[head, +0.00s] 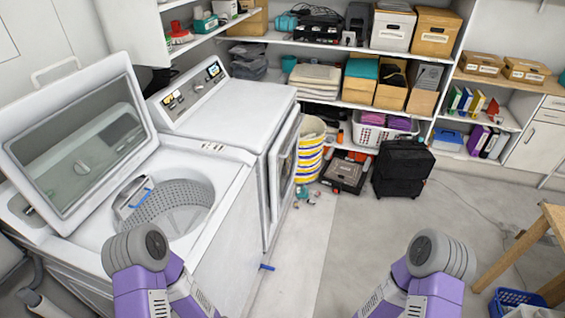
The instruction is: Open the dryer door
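The dryer (235,108) is the white machine behind the top-loading washer, with its control panel (188,88) along the back left. Its front faces right. The dryer door (284,165) is on that front and seen at a steep angle. I cannot tell whether it is fully closed or slightly ajar. My two purple arms with grey rounded joints show at the bottom, left and right of centre. Neither arm touches the dryer. My left and right grippers are not visible.
The washer (228,205) stands nearest on the left, its glass lid (80,148) raised. A striped basket (309,150), a toolbox (344,173) and black cases (402,168) stand beyond the dryer. Small items (305,195) lie near its front. A wooden table (540,235) is right. The middle floor is clear.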

